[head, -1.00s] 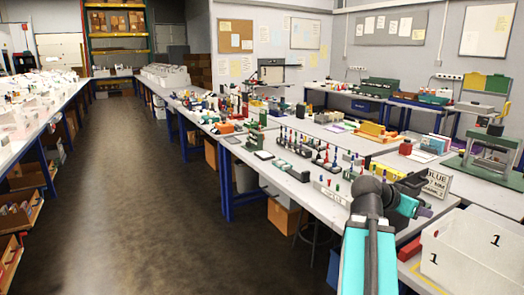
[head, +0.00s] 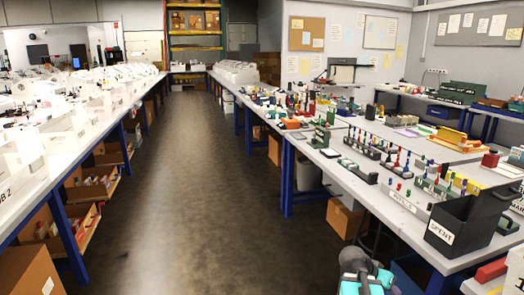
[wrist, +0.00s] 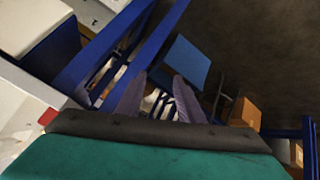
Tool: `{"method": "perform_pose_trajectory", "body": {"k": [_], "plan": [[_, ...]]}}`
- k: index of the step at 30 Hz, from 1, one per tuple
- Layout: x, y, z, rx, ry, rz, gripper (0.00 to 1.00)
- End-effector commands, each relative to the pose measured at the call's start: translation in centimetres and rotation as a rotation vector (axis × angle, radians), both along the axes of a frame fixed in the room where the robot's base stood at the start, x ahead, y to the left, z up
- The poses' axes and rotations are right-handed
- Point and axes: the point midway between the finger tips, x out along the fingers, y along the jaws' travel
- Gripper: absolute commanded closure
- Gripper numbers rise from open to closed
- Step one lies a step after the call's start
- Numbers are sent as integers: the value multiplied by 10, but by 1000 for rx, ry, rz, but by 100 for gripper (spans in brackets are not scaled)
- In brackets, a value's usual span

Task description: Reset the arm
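My arm (head: 366,284) shows as a teal and grey piece at the bottom edge of the head view, low beside the right-hand bench (head: 330,172). My gripper is below the picture there. In the wrist view my gripper (wrist: 158,82) shows as two grey-purple fingers, spread apart with nothing between them. It points toward the floor and blue metal legs under a bench, so it is open and empty. The space just beneath it is dark and partly hidden by the teal wrist.
A black box marked SPENT (head: 468,222) stands at the bench's near edge, close to my arm. Several colored pens (head: 395,160) stand in holders behind it. A long left bench (head: 60,140) holds white bins. The aisle floor (head: 205,200) between is clear.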

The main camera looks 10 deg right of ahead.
Motion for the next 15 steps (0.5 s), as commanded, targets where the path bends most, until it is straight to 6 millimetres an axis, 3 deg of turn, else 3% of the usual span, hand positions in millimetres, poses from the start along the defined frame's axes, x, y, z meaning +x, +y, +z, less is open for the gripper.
{"method": "perform_pose_trajectory", "body": {"k": [3, 15], "plan": [[4, 29, -43, 45, 52, 50, 66], [-7, 123, -167, 193, 224, 207, 66]]}}
